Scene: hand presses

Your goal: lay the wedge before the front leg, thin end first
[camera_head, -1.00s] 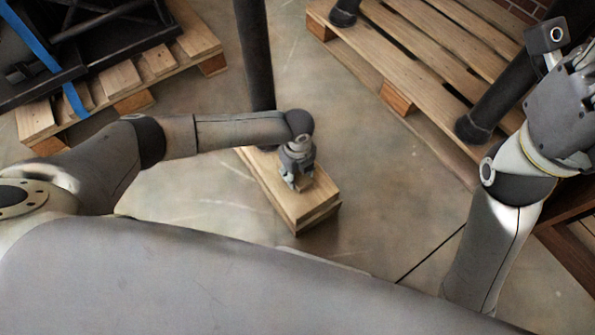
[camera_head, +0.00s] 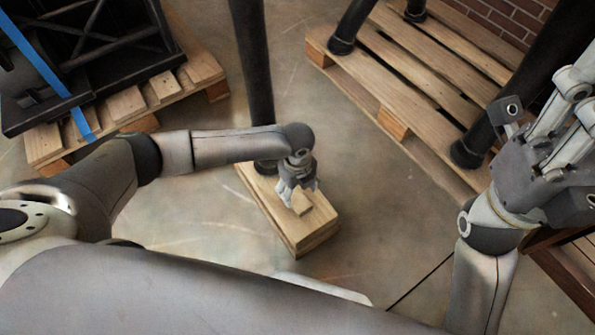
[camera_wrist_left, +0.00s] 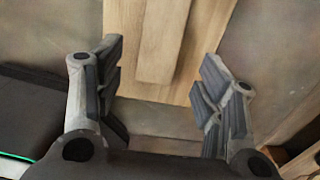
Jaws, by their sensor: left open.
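The wedge is a small pale wooden piece (camera_head: 301,204) lying on a wider wooden block on the floor (camera_head: 313,232). In the left wrist view the wedge (camera_wrist_left: 162,40) lies lengthwise on the block's top (camera_wrist_left: 206,38). My left gripper (camera_head: 299,197) is open above the wedge's near end; in the left wrist view its fingers (camera_wrist_left: 160,98) stand apart on either side, with nothing gripped. The black front leg (camera_head: 254,75) stands at the block's far end, its foot partly behind my left arm. The wedge's far end is hidden under the gripper in the head view. My right gripper (camera_head: 562,125) is at the right edge, its fingertips unclear.
A wooden pallet (camera_head: 420,95) carrying black posts stands at the back right. Another pallet (camera_head: 125,103) bears a dark machine with a blue strap at the left. A brown wooden structure (camera_head: 572,262) is at the lower right. Concrete floor around the block is clear.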

